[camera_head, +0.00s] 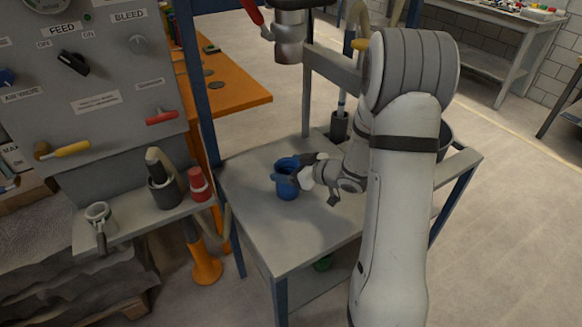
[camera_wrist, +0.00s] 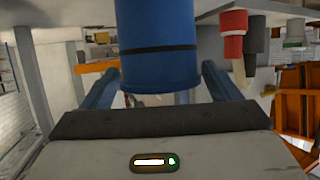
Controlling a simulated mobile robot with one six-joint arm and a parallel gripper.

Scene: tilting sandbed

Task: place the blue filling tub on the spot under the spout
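The blue filling tub (camera_head: 287,184) is upright above the grey table, left of my arm; I cannot tell whether its base touches the top. In the wrist view the tub (camera_wrist: 157,45) fills the upper middle, with a dark band round it. My gripper (camera_head: 297,172) is at the tub from the right. In the wrist view the blue fingers of my gripper (camera_wrist: 161,72) lie on either side of the tub; whether they press on it is unclear. A metal spout (camera_head: 288,45) hangs above the table. The spot under it cannot be made out.
The grey tabletop (camera_head: 300,239) is clear in front of the tub. A blue post (camera_head: 196,85) rises beside the table.

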